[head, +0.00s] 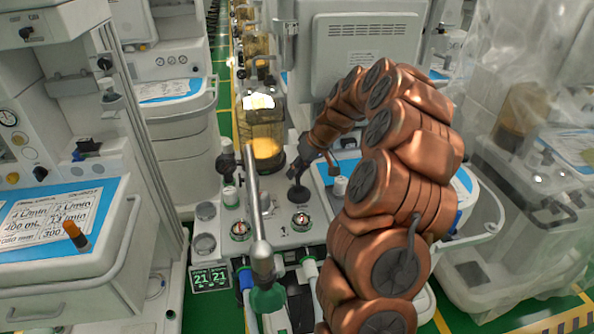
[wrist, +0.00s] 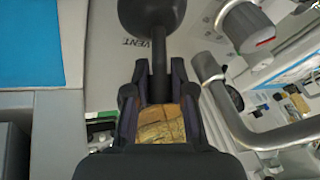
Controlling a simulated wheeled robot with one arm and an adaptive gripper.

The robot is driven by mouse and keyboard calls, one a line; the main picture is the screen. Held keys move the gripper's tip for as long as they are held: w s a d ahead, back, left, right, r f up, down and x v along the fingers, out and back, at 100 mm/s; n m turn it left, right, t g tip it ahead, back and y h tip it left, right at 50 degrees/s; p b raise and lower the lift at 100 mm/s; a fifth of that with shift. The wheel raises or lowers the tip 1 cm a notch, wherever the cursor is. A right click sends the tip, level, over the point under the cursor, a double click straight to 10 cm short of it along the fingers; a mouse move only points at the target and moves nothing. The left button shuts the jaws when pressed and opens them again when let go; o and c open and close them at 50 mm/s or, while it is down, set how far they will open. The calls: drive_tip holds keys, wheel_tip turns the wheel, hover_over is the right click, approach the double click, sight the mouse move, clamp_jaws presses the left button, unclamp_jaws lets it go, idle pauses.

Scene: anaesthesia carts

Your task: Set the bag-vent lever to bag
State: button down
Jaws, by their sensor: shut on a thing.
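The bag-vent lever (wrist: 158,60) is a dark stem with a round black end, seen in the wrist view over a pale panel. The word VENT is printed on the panel just left of the stem. My gripper (wrist: 156,75) is shut on the lever, with one dark finger on each side of the stem. In the head view the lever's round black part (head: 298,196) shows on the machine's panel, with my gripper (head: 295,172) just above it. The word bag cannot be read in either view, and I cannot tell the lever's exact setting.
A grey metal tube (head: 255,205) rises left of the lever and also curves close by on the right in the wrist view (wrist: 225,110). A plastic-covered cart (head: 535,190) stands right, another cart (head: 70,220) left.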

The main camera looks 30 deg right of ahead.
drive_tip(key=shift+s+a+f+t+b, duration=0.1)
drive_tip(key=shift+s+f+t+b, duration=0.15)
drive_tip(key=shift+b, duration=0.75)
drive_tip(key=t+b, duration=0.1)
drive_tip(key=b, duration=0.3)
drive_tip(key=s+t+h+b, duration=0.1)
drive_tip(key=b, duration=0.2)
drive_tip(key=shift+a+r+n+t, duration=0.2)
drive_tip(key=shift+a+n+t, duration=0.05)
drive_tip(key=shift+n+t, duration=0.15)
drive_tip(key=s+t+b, duration=0.1)
drive_tip(key=b, duration=0.3)
drive_tip(key=t+h+b, duration=0.1)
drive_tip(key=t+b, duration=0.1)
drive_tip(key=b, duration=0.3)
drive_tip(key=shift+s+a+n+b, duration=0.3)
drive_tip(key=shift+s+a+n, duration=0.05)
drive_tip(key=shift+s+n, duration=0.05)
drive_tip(key=t+b, duration=0.1)
drive_tip(key=b, duration=0.3)
drive_tip(key=shift+s+a+r+t, duration=0.15)
drive_tip(key=shift+s+t, duration=0.2)
drive_tip(key=shift+s+r+n+h+b, duration=0.1)
drive_tip(key=shift+r+n+h+b, duration=0.05)
drive_tip(key=shift+n+h+b, duration=0.2)
drive_tip(key=c, duration=1)
unclamp_jaws()
drive_tip(key=shift+o, duration=0.2)
